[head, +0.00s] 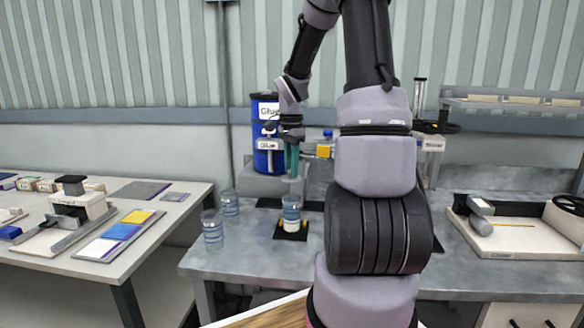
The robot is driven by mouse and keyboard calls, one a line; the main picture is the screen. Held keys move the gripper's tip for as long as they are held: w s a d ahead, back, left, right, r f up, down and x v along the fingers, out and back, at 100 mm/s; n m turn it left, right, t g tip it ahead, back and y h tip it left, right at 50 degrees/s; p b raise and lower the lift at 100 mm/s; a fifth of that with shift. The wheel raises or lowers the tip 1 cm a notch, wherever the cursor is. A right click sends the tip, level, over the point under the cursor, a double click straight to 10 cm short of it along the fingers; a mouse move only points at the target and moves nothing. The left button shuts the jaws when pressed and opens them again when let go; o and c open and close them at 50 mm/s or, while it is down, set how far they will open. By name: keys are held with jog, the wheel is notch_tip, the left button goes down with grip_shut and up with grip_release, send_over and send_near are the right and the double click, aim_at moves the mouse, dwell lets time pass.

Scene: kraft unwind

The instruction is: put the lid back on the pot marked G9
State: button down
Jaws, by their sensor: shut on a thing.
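My gripper (292,170) points straight down with teal fingers over the grey bench. It is shut on a pale lid (292,180), which shows small and faint below the fingertips. Beneath it a clear pot (291,213) with a white label stands upright on a black pad with yellow parts. The lid is above the pot's top, with a small gap apparent between them. The label's marking is too small to read. Two more clear pots, one nearer (213,232) and one farther (229,207), stand to the left, both upright.
A blue glue drum (266,107) stands behind my gripper. My arm hides the bench's middle. The left table (180,200) holds colour cards and a stamp-like device. Bench space between the left pots and the pad is clear.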

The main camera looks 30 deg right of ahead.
aim_at(291, 178)
jog(key=shift+f, duration=2.7)
jog(key=shift+f, duration=0.2)
jog(key=c, duration=0.6)
grip_release()
jog(key=o, duration=0.5)
jog(key=shift+r, duration=3.55)
